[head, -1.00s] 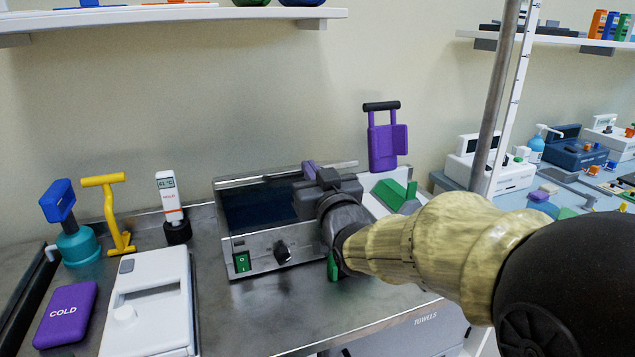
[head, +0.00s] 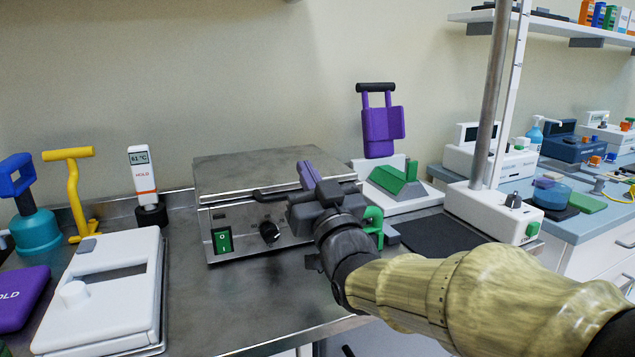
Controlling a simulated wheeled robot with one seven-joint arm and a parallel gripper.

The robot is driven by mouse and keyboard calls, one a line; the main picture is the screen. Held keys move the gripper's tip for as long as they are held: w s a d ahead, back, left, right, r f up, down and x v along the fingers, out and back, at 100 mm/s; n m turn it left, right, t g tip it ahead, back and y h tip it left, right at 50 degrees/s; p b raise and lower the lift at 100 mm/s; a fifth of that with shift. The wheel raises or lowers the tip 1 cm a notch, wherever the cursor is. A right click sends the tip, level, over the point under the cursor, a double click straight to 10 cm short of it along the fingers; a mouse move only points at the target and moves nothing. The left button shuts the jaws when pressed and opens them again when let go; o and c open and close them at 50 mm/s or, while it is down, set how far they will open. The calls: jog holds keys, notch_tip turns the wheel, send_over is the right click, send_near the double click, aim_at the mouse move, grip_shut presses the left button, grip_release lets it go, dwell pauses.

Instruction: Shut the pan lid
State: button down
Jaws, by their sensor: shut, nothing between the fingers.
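The pan (head: 295,246) is a stainless steel box with a green switch and a black knob on its front, standing on the steel counter. Its flat metal lid (head: 250,172) lies down over the top, with a black bar handle (head: 268,196) along its front edge. The inside is covered. I see no clear gap under the lid, though its right front corner is partly hidden by my gripper. My gripper (head: 309,176), dark grey with purple fingers, is shut and empty at the pan's right front, over or against the lid's edge; contact is unclear.
A white case (head: 105,285), a yellow T-handled tool (head: 73,190), a teal-based tool (head: 35,230) and a thermometer (head: 142,175) stand left of the pan. A purple paddle (head: 381,130) stands behind right, by a green block (head: 397,183). A pole (head: 489,110) rises further right.

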jog(key=shift+f, duration=0.15)
dwell(0.5)
jog(key=v, duration=0.7)
jog(key=shift+s+f, duration=0.2)
jog(key=shift+s, duration=0.05)
jog(key=shift+w+d, duration=0.1)
jog(key=shift+w, duration=0.05)
